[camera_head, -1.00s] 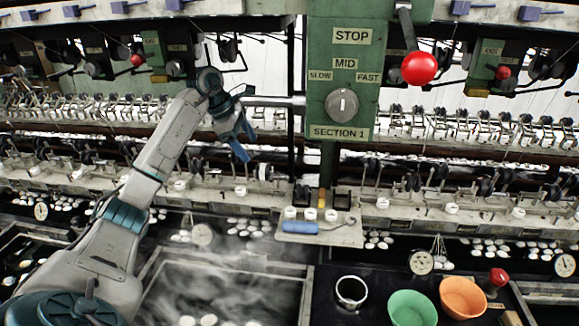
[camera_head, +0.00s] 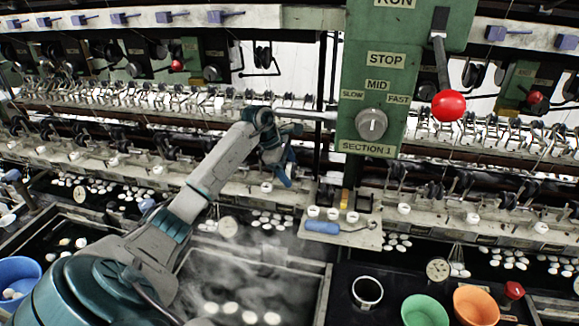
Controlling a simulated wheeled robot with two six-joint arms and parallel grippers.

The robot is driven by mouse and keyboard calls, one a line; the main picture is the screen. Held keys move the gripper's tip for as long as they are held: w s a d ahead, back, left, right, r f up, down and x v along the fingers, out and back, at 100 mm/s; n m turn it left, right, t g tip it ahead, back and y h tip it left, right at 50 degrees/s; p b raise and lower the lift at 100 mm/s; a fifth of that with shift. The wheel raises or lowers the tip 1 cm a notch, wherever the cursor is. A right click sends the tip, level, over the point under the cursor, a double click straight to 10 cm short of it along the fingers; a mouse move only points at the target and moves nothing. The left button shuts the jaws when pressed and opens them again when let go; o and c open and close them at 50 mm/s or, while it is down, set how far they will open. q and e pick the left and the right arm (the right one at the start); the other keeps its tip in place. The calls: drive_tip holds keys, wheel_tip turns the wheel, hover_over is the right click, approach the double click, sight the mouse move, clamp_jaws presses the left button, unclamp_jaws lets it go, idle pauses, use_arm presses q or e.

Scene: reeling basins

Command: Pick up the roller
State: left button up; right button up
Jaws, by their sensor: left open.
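The roller (camera_head: 322,227) has a blue handle and a thin metal rod reaching right. It lies on a pale ledge (camera_head: 345,241) below the green SECTION 1 panel, in front of several small white cups. My left gripper (camera_head: 284,178) is above and to the left of the roller, apart from it, with blue fingertips pointing down. It is open and looks empty. My own arm hides part of its jaws. My right gripper is not in view.
A steaming basin (camera_head: 325,290) with white cocoons lies below the gripper. A black-and-white cup (camera_head: 367,290), a green bowl (camera_head: 424,311) and an orange bowl (camera_head: 476,306) stand at the lower right. The green panel (camera_head: 385,100) with a red-knobbed lever rises behind the ledge.

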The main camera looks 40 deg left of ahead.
sight(289, 163)
use_arm(q)
drive_tip(key=c, duration=1.1)
wheel_tip(289, 163, up, 8)
drive_tip(key=b, duration=0.3)
drive_tip(key=shift+w+r, duration=0.1)
drive_tip(key=shift+r, duration=0.15)
drive_tip(key=shift+r+b, duration=0.35)
drive_tip(key=shift+r, duration=0.4)
drive_tip(key=shift+d+f, duration=0.1)
